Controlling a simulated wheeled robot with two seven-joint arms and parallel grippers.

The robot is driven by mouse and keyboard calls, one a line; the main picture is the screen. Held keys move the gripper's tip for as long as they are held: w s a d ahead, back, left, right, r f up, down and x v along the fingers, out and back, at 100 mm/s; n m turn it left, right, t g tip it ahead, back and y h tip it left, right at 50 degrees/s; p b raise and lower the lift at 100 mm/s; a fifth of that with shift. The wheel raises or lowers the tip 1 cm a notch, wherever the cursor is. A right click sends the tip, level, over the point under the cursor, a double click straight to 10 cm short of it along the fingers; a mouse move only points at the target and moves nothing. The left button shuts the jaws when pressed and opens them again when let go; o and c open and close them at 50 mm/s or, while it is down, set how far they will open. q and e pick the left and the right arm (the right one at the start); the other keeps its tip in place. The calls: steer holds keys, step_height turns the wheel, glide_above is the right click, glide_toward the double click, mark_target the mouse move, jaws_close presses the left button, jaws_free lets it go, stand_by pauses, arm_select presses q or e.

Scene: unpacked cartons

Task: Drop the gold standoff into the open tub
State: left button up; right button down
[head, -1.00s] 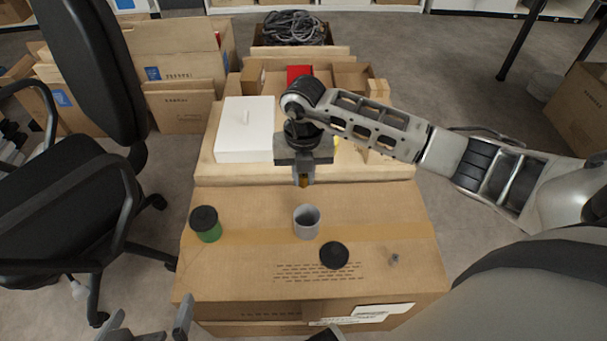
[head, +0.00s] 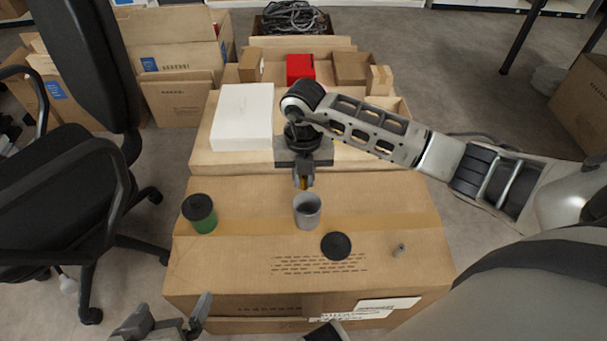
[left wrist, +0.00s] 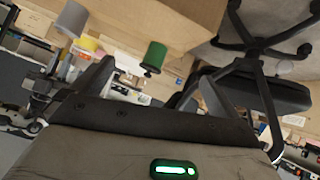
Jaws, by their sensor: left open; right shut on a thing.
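The gold standoff (head: 302,183) is held between the fingertips of my right gripper (head: 303,186), which is shut on it; the fingers partly hide it. They appear just above or behind the far rim of the open grey tub (head: 307,214), which stands upright on the carton. I cannot tell the exact height gap. My left gripper (head: 174,314) is open and empty near the carton's front left edge, away from the tub. The grey tub also shows at the upper left of the left wrist view (left wrist: 72,18).
A green tub with a black lid (head: 203,217) stands left on the carton (head: 240,262). A loose black lid (head: 336,246) and a small grey part (head: 398,250) lie to the right. A white box (head: 242,117) sits behind. A black chair (head: 75,210) stands left.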

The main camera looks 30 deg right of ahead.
mark_target(304, 177)
steer(key=c, duration=1.3)
jaws_free()
steer(key=shift+r, duration=0.1)
arm_select(q)
steer(key=shift+t, duration=0.6)
steer(key=r+p, duration=0.1)
steer(key=r, duration=0.1)
steer(key=a+r+p, duration=0.1)
steer(key=r+p, duration=0.1)
steer(key=r, duration=0.1)
steer(key=shift+s+a+r, duration=0.25)
steer(key=shift+s+r, duration=0.05)
steer(key=shift+s, duration=0.05)
arm_select(e)
step_height(304, 177, up, 16)
arm_select(q)
steer(key=shift+r, duration=0.1)
